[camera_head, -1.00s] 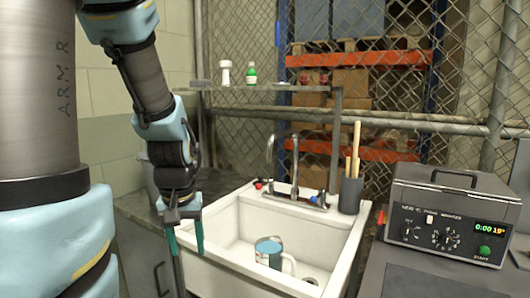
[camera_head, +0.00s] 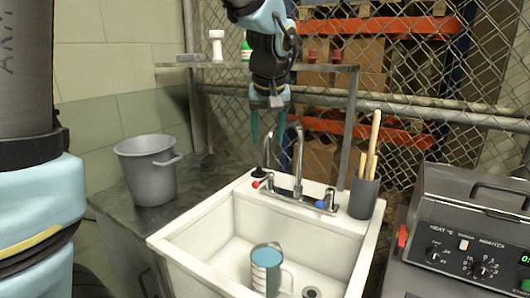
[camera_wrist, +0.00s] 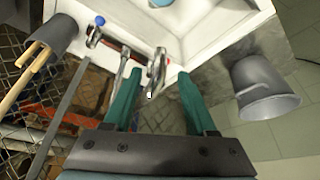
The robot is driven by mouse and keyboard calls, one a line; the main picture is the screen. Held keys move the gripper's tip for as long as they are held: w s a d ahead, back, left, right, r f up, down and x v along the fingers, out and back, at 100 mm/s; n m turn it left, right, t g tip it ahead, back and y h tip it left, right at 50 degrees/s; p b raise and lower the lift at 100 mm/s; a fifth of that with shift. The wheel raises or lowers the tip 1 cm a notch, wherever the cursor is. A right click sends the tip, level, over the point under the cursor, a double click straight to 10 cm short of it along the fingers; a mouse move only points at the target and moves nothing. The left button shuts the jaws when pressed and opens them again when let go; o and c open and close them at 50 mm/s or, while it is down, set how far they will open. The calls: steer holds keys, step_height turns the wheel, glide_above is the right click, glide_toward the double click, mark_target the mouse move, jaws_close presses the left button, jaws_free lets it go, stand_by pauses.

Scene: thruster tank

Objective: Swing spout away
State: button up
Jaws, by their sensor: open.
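The chrome gooseneck spout (camera_head: 299,155) rises from the back ledge of the white sink (camera_head: 185,236), between a red-marked tap and a blue-marked tap. My gripper (camera_head: 269,142) points down at the spout with its two green fingers apart and empty. A blue-and-white mug (camera_head: 266,273) stands in the sink basin below.
A grey bucket (camera_head: 148,172) stands on the dark counter left of the sink. A dark holder (camera_head: 363,197) with wooden sticks is at the back right corner. A shelf (camera_head: 225,66) and wire fence are behind. A grey heater box (camera_head: 470,235) stands right.

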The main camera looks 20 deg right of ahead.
mark_target(267, 149)
steer(key=p+x, duration=0.1)
steer(key=x, duration=0.6)
steer(key=shift+w+d+f+p, duration=0.1)
steer(key=shift+f+p, duration=0.15)
steer(key=shift+p, duration=0.1)
jaws_close()
stand_by(1.0)
